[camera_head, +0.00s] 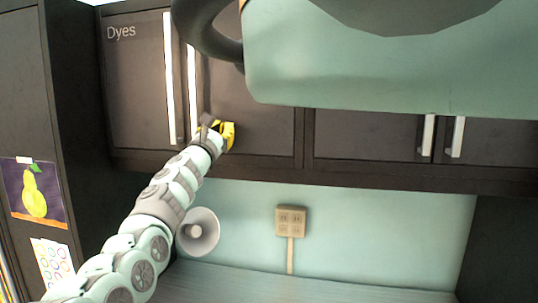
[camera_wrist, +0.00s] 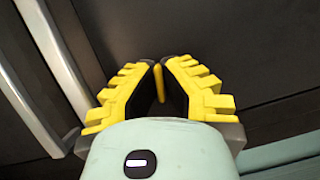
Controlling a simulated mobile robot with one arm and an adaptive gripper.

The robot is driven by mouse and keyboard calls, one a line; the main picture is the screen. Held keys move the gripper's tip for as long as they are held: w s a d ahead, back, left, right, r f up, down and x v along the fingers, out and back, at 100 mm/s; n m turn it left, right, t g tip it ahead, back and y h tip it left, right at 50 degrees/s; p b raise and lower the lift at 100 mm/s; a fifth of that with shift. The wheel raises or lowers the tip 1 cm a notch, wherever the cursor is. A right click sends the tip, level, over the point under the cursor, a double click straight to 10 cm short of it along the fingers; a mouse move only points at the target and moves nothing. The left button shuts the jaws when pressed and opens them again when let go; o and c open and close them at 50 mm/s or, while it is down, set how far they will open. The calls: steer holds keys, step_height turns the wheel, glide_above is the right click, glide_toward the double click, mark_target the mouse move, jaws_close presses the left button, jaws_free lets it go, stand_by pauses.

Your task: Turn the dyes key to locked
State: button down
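The dyes cabinet (camera_head: 138,85) is dark, labelled "Dyes" at its upper left, with two pale vertical handles where its doors meet. My gripper (camera_head: 213,124) is at the lower part of the right door, just right of the handles. In the wrist view my gripper (camera_wrist: 161,63) has its yellow fingers drawn close together at the tips. A slim yellow upright piece, apparently the dyes key (camera_wrist: 159,82), stands between them, and the fingertips seem to touch it on both sides. The lock behind is hidden, so I cannot tell whether it is locked.
More dark doors with short pale handles (camera_head: 428,135) are at the right. Below are a teal wall with an outlet (camera_head: 290,220), a round pale object (camera_head: 198,231) near my arm, and a mostly clear counter (camera_head: 330,290). A tall dark cabinet (camera_head: 20,110) stands at the left.

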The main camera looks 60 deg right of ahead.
steer(key=shift+w+f+n+t+y, duration=0.1)
steer(key=shift+f+n+t+y, duration=0.1)
steer(key=shift+n+t, duration=0.45)
steer(key=shift+w+f+n+t+y, duration=0.1)
steer(key=shift+n+t+y, duration=0.15)
steer(key=shift+n, duration=0.7)
steer(key=shift+n+b, duration=0.3)
steer(key=c, duration=1.1)
jaws_free()
steer(key=shift+s+r, duration=0.1)
steer(key=shift+r, duration=0.05)
steer(key=shift+r, duration=0.1)
steer(key=shift+r, duration=4.95)
